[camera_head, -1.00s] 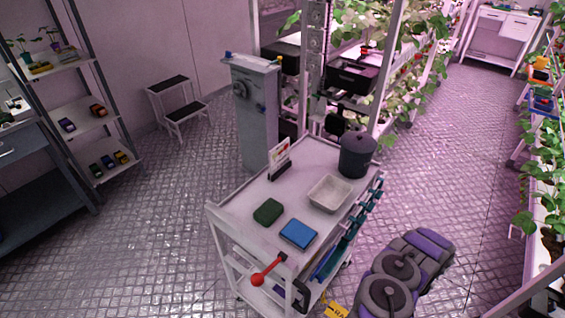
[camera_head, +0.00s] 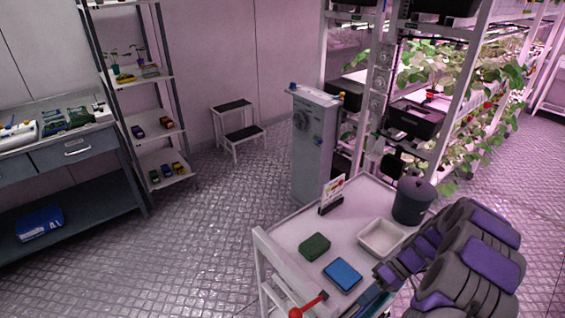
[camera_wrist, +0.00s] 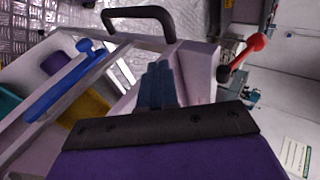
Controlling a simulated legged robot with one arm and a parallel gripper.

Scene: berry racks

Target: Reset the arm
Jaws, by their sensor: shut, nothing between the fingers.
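My arm (camera_head: 470,260), grey and purple, is folded at the lower right of the head view, in front of the cart's right side. In the wrist view my gripper (camera_wrist: 158,85) shows as dark blue fingers pressed together, with nothing between them. It is pointed towards the white cart (camera_head: 280,265), which fills much of the wrist view. I cannot tell the exact gap between the fingers and the cart.
A red-ended lever (camera_wrist: 245,55) and a black handle (camera_wrist: 140,14) stick out from the cart. Floor at left (camera_head: 190,250) is clear.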

